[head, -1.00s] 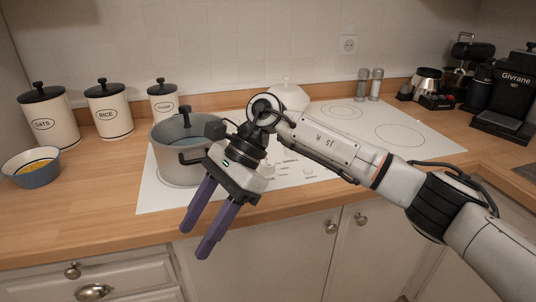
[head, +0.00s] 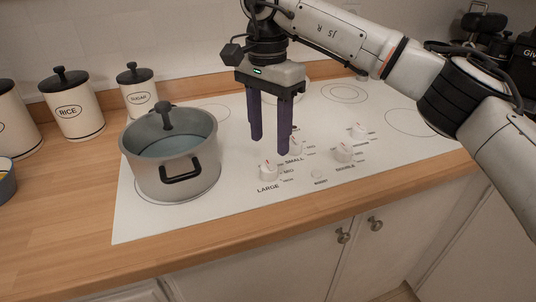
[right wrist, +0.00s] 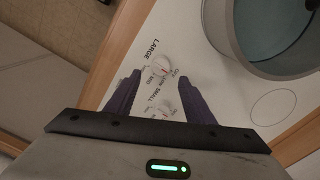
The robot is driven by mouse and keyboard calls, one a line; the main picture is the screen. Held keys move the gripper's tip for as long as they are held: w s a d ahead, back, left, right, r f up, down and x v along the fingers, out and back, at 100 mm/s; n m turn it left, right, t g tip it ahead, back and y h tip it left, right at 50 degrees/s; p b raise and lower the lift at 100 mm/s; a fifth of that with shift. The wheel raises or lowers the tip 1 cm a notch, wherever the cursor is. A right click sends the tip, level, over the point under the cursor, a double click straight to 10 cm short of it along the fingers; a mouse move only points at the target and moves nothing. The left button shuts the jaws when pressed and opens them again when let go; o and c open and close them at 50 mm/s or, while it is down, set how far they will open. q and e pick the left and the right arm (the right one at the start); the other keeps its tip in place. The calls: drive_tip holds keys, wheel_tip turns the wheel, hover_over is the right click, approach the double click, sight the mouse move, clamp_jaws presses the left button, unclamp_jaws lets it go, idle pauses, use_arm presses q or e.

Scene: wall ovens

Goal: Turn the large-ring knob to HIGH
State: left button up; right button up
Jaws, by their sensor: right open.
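The large-ring knob (head: 268,170) is a white knob on the white cooktop, beside the printed word LARGE, near the front edge. In the right wrist view the same knob (right wrist: 160,68) lies by its LARGE label, between and just beyond the fingertips. My right gripper (head: 271,147) points down with its purple fingers open and empty. The exact knob setting is too small to read. My left gripper is not in view.
A grey lidded pot (head: 172,165) stands on the cooktop (head: 150,222) left of the knobs. The double knob (head: 343,152) and another knob (head: 358,131) are to the right. Canisters (head: 75,112) stand at the back left. The cooktop's front strip is clear.

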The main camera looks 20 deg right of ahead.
sight(270, 163)
wheel_tip(270, 163, down, 6)
drive_tip(key=shift+f, duration=0.25)
drive_tip(key=c, duration=1)
drive_tip(key=shift+c, duration=0.2)
